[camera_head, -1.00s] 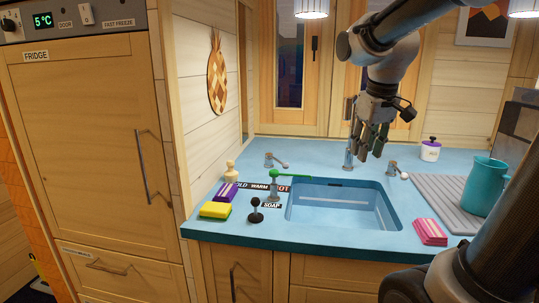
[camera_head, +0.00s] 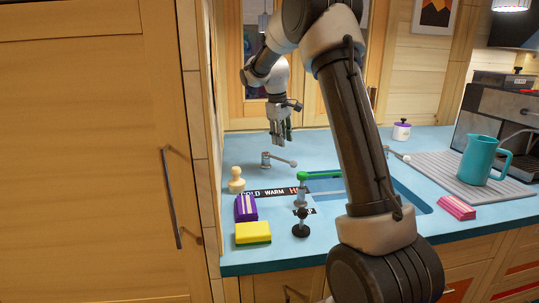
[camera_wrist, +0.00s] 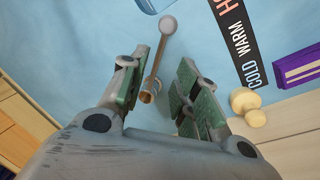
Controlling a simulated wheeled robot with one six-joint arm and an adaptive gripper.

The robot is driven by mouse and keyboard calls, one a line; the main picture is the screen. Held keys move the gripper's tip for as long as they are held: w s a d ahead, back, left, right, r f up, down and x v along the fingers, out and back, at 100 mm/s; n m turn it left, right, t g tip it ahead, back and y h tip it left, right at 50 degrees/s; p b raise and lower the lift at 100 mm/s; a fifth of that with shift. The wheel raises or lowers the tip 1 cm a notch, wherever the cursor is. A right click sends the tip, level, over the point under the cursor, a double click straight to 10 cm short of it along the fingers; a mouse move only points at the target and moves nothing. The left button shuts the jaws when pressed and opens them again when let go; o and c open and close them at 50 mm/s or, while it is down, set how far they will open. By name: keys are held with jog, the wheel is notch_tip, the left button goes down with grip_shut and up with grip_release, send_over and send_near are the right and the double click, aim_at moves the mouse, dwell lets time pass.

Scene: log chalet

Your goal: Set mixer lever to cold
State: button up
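The grey mixer lever (camera_head: 278,160) stands on the blue counter behind the COLD, WARM, HOT strip (camera_head: 270,192). Its rounded end points right, toward the HOT side. In the wrist view the lever (camera_wrist: 157,62) shows between my fingers, its base nearer to me and its ball end farther off. My gripper (camera_head: 280,134) points down just above and behind the lever in the head view. In the wrist view my gripper (camera_wrist: 160,85) is open and empty. I cannot tell whether a finger touches the lever.
A wooden figure (camera_head: 236,180), purple box (camera_head: 245,207), yellow sponge (camera_head: 253,233) and black knob (camera_head: 300,230) are in front. A teal jug (camera_head: 480,158) stands far right.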

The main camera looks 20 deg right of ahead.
aim_at(282, 160)
jog(key=f, duration=0.2)
jog(key=w+f, duration=0.1)
jog(key=f, duration=0.2)
jog(key=d+f, duration=0.1)
jog(key=f, duration=0.2)
jog(key=shift+w, duration=0.25)
grip_shut()
